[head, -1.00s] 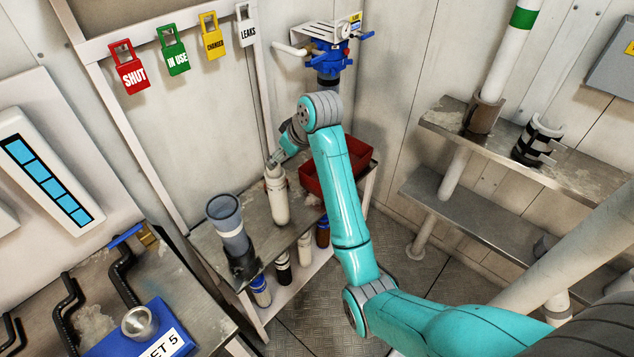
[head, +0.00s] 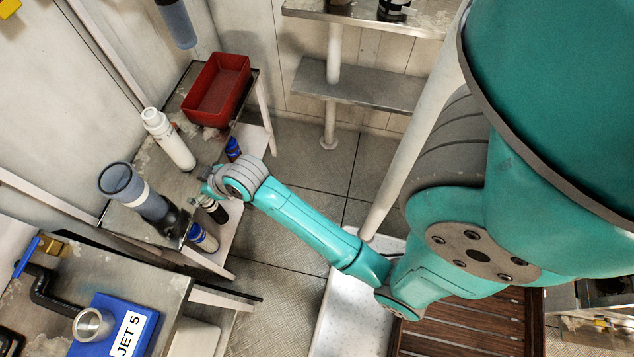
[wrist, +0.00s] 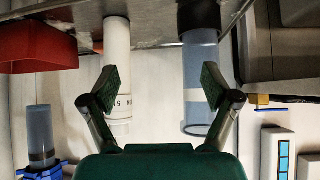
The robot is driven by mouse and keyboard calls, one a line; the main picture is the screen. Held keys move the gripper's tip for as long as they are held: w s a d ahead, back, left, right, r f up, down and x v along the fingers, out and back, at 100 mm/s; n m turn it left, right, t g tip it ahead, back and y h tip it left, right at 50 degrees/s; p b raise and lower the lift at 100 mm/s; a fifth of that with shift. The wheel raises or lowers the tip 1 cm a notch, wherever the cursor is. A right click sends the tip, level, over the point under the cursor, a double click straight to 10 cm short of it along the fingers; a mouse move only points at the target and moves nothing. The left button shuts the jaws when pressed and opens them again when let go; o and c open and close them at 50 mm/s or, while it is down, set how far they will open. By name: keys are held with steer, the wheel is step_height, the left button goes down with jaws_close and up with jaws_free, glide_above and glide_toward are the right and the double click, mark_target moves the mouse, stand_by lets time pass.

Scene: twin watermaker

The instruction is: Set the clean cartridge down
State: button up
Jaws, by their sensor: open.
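The white cartridge (head: 168,140) stands upright on the metal bench (head: 115,218), between the red bin and a clear blue cup-like housing (head: 122,182). In the wrist view, where the scene is upside down, the cartridge (wrist: 117,50) shows beyond the left finger, with some print on its side. My gripper (head: 205,182) is at the bench's front edge, apart from the cartridge. In the wrist view its two fingers (wrist: 160,88) are spread wide with nothing between them. The fingertips are small and partly hidden by the wrist in the head view.
The red bin (head: 215,88) stands at the bench's far end, empty. Several bottles, one blue-capped (head: 203,237), stand on the shelf below. A blue JET 5 box (head: 112,325) with a metal cup sits on the near table. Floor right of the bench is clear.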

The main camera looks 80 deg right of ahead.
steer(key=s+a+f+t, duration=0.1)
steer(key=s+a, duration=0.3)
steer(key=s, duration=0.5)
steer(key=s+a+t, duration=0.2)
steer(key=s+a, duration=0.1)
steer(key=s, duration=0.7)
steer(key=s+a+r+t, duration=0.2)
steer(key=s+a+r, duration=0.1)
steer(key=s+r, duration=0.9)
steer(key=s, duration=0.4)
steer(key=shift+a+n+y, duration=0.15)
steer(key=shift+n+y, duration=0.15)
steer(key=shift+n, duration=0.1)
